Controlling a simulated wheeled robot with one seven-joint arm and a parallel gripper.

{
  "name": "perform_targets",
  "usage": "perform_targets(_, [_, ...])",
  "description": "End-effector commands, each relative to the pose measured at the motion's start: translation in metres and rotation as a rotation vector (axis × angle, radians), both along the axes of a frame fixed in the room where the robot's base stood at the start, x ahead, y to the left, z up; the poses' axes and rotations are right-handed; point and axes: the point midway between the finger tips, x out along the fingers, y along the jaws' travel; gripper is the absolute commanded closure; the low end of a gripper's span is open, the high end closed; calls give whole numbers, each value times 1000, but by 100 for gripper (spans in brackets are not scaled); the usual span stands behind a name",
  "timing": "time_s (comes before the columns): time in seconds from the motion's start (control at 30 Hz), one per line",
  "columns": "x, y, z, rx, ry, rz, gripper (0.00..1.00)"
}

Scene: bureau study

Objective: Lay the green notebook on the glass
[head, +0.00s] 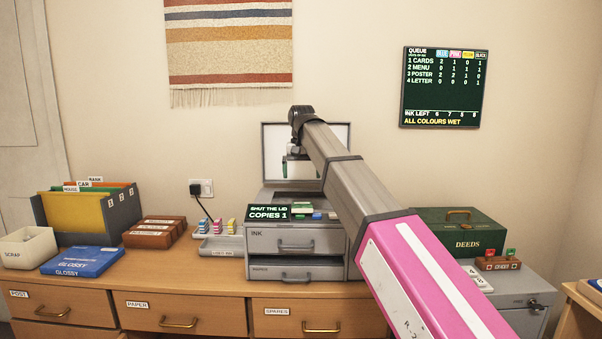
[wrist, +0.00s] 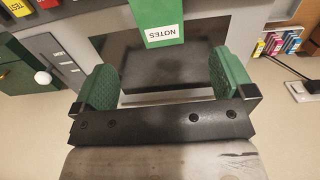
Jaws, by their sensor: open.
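The green notebook (wrist: 163,32), with a white NOTES label, is at the top of the wrist view. Its near end overlaps the edge of a dark flat panel that looks like the glass (wrist: 165,72); I cannot tell how fully it rests on it. My gripper (wrist: 165,88) is open, with a green pad on each side of the panel and nothing between them. The notebook is apart from both pads. In the head view my gripper (head: 288,160) is over the copier (head: 295,238), in front of its raised lid (head: 334,136). The copier's display (head: 268,212) reads SHUT THE LID, COPIES 1.
A green DEEDS box (head: 460,232) stands right of the copier. Small coloured cartridges (head: 216,227) and a grey tray (head: 218,247) are on the left. Farther left are a brown box (head: 155,231), blue GLOSSY pack (head: 82,261) and file holder (head: 120,218).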

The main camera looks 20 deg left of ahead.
Motion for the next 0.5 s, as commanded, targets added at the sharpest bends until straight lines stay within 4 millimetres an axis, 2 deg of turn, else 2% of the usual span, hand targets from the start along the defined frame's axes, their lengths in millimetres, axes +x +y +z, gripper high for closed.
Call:
perform_targets(0.27, [0,-1,-11,0,1,0,0])
perform_targets(0.5, [-1,-1,-48,-1,2,0,0])
